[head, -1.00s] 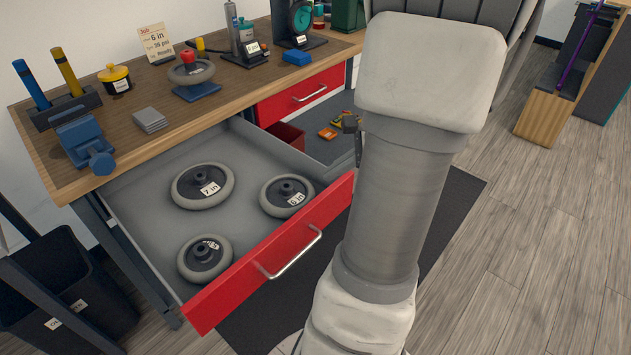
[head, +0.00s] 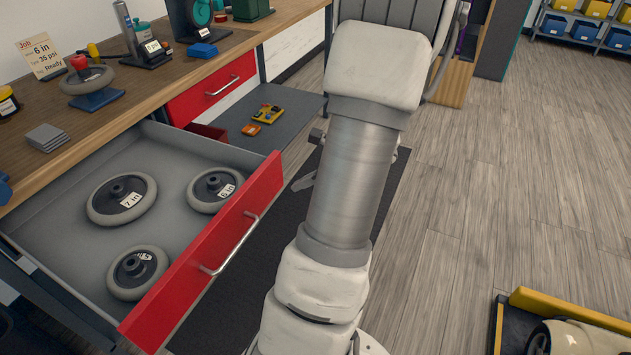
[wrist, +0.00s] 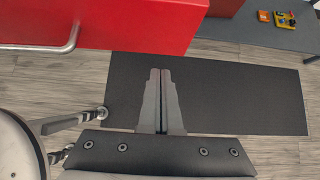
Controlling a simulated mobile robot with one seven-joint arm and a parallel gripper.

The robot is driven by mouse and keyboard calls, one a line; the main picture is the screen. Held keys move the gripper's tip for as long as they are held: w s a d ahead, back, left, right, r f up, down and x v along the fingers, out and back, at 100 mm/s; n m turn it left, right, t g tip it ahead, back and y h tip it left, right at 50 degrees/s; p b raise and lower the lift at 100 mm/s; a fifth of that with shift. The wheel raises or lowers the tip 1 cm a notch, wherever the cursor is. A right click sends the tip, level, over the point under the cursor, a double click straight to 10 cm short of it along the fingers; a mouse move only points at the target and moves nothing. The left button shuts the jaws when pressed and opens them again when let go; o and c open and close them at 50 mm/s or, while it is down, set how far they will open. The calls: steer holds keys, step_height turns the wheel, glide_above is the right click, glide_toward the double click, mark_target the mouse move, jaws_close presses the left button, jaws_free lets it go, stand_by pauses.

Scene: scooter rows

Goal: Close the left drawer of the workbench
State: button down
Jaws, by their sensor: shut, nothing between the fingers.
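The left drawer (head: 205,265) of the workbench is pulled far out, with a red front and a silver bar handle (head: 230,245). Three grey wheels lie in it: a 7 in wheel (head: 121,199), a 6 in wheel (head: 214,189) and another wheel (head: 137,272). In the wrist view the red drawer front (wrist: 130,22) and part of its handle (wrist: 50,47) fill the upper left. My gripper (wrist: 160,72) is shut and empty, just in front of the drawer front and apart from the handle. In the head view my arm hides most of the gripper.
The workbench top (head: 110,105) carries a wheel on a blue stand, tools and a job card. A second red drawer (head: 211,87) is shut. A lower shelf (head: 270,115) holds small yellow and orange items. A dark mat (head: 265,245) lies on the floor; open floor (head: 490,200) lies right.

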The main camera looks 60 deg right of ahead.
mark_target(274, 184)
steer(key=shift+w+a+f+b, duration=0.1)
steer(key=shift+w+f+b, duration=0.1)
steer(key=shift+w, duration=1)
steer(key=shift+w+a+f+b, duration=0.1)
steer(key=shift+w+f, duration=0.05)
steer(key=shift+w, duration=1.05)
